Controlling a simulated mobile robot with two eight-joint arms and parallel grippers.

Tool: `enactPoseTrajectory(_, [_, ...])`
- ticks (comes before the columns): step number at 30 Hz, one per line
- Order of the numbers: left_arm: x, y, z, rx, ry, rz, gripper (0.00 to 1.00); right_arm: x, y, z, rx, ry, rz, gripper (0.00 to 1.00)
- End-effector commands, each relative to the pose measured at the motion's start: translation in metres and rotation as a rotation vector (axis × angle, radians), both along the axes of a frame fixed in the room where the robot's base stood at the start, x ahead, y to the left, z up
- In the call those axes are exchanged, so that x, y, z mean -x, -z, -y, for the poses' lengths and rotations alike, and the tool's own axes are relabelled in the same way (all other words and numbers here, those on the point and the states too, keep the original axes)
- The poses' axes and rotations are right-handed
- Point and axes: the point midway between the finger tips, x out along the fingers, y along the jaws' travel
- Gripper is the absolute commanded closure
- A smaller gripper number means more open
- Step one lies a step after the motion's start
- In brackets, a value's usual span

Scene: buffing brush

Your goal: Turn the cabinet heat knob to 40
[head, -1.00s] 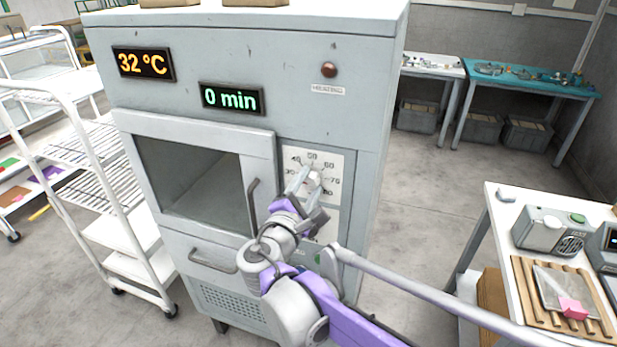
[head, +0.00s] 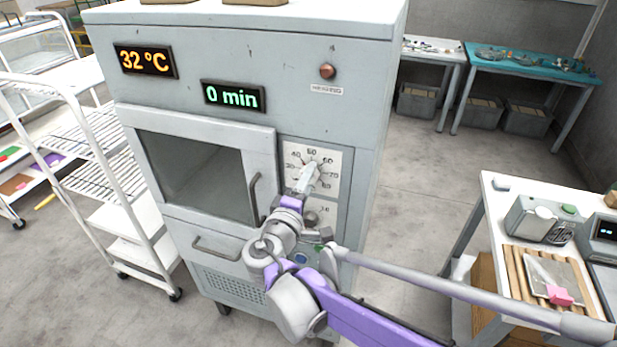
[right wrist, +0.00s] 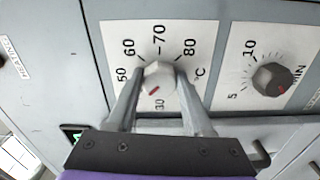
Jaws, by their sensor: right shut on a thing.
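The grey cabinet (head: 350,110) stands in the middle of the head view, its orange display (head: 145,62) reading 32 °C. The heat knob (right wrist: 158,76) is pale and round, on a white dial plate with 50, 60, 70 and 80 readable. Its red mark points down and slightly left in the right wrist view, near the 30; the 40 is hidden behind a finger. My right gripper (right wrist: 157,88) is shut on the knob, one finger on each side. In the head view my right gripper (head: 308,178) covers part of the dial. My left gripper is not in view.
A dark timer knob (right wrist: 273,78) sits on the neighbouring plate. A green display (head: 232,97) reads 0 min. The cabinet door handle (head: 254,198) is close left of my gripper. A white rack (head: 95,165) stands left; a white worktable (head: 490,210) stands right.

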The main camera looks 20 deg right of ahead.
Motion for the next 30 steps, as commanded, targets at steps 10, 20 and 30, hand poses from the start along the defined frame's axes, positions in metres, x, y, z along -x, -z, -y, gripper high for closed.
enactPoseTrajectory(10, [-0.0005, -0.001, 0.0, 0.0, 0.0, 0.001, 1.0, 0.0, 0.0003, -0.0002, -0.012, 0.0, 0.008, 1.0])
enactPoseTrajectory(20, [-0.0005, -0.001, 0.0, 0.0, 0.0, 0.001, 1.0, 0.0001, 0.0003, -0.0001, -0.012, 0.0, 0.008, 0.19])
enactPoseTrajectory(30, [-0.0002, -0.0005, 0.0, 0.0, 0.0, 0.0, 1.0, 0.0026, 0.0003, -0.002, -0.012, -0.001, 0.008, 0.19])
